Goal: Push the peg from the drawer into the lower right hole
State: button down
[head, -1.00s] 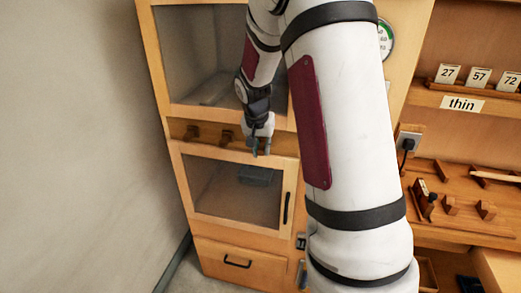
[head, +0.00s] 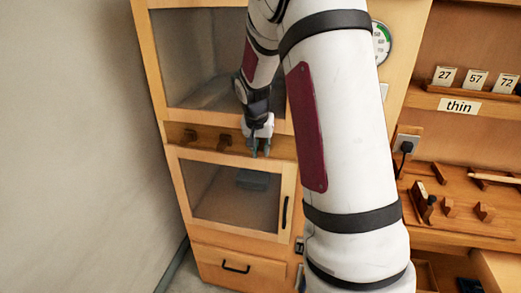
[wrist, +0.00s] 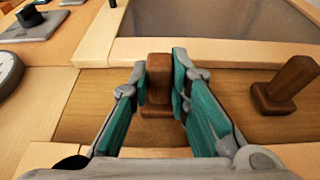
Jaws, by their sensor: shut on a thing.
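My gripper (head: 260,152) is in front of the cabinet's wooden rail (head: 175,131), between the upper and lower windows. In the wrist view its teal-lined fingers (wrist: 166,92) stand on both sides of a brown wooden peg-like knob (wrist: 158,72) and are shut on it. The knob has a wider base against the rail. In the head view the gripper hides this knob. A similar brown knob (wrist: 287,88) sits beside it, apart from the fingers. The drawer (head: 238,268) at the cabinet's bottom looks shut. I cannot make out the holes.
The lower door (head: 285,212) is shut, with a dark block (head: 252,180) behind its window. A wall (head: 70,150) stands close on the left.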

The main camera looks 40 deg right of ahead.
jog(key=c, duration=1.4)
grip_release()
jog(key=s+a+r+n+t, duration=0.1)
jog(key=s+a+r, duration=0.2)
jog(key=a+r, duration=0.35)
jog(key=s+a+r+n, duration=0.1)
jog(key=s+a+r, duration=0.25)
jog(key=r, duration=0.55)
jog(key=s+a+n+y, duration=0.1)
jog(key=s+a+n, duration=0.1)
jog(key=s+a, duration=0.3)
jog(key=s+a+r+n+t+y, duration=0.1)
jog(key=s+a+n, duration=0.2)
jog(key=s+a, duration=0.2)
jog(key=s+a+r+n+t+y, duration=0.1)
jog(key=s+a+n, duration=0.2)
jog(key=s, duration=0.6)
jog(key=shift+s+a, duration=0.2)
jog(key=shift+a, duration=0.3)
jog(key=shift+s+a, duration=0.2)
jog(key=shift+a, duration=0.25)
